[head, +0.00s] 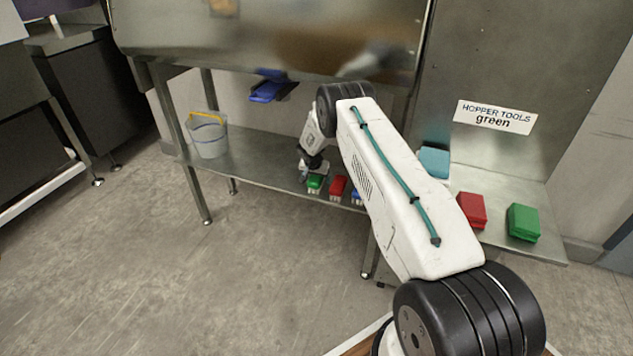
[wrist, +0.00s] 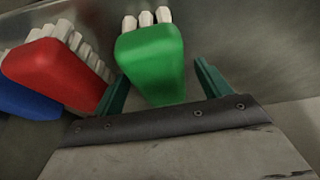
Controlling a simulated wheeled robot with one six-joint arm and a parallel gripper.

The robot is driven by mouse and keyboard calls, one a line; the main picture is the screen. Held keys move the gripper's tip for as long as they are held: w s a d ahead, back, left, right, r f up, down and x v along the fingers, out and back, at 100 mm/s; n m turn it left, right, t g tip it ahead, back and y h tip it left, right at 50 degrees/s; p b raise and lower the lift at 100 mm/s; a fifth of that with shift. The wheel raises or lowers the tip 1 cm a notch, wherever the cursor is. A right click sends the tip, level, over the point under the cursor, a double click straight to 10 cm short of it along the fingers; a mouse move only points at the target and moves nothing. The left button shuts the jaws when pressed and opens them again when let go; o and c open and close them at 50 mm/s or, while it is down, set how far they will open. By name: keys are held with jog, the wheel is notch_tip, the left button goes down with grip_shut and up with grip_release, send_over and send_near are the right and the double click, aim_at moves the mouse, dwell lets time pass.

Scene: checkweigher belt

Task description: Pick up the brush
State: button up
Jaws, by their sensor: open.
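A green brush (wrist: 152,62) with pale bristles lies in the middle of the wrist view; in the head view the green brush (head: 315,182) is at the front edge of the low shelf. My gripper (wrist: 163,74) is open, one finger on each side of the green brush. The left finger is close to the brush, and a gap shows at the right finger. I cannot tell whether either touches. In the head view my gripper (head: 313,170) is just above and behind it. A red brush (wrist: 55,75) and a blue brush (wrist: 24,101) lie to the left in the wrist view.
A sign (head: 495,117) reads "HOPPER TOOLS green". Red (head: 472,210), green (head: 523,222) and teal (head: 434,162) blocks sit on the right shelf. A bucket (head: 208,136) with a yellow handle stands left on the low shelf (head: 255,168). A blue item (head: 268,91) is above.

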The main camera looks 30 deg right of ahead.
jog(key=shift+f, duration=0.1)
dwell(0.3)
jog(key=c, duration=1.1)
notch_tip(320, 180, up, 11)
jog(key=shift+f, duration=0.2)
jog(key=shift+o, duration=0.8)
jog(key=shift+c, duration=0.2)
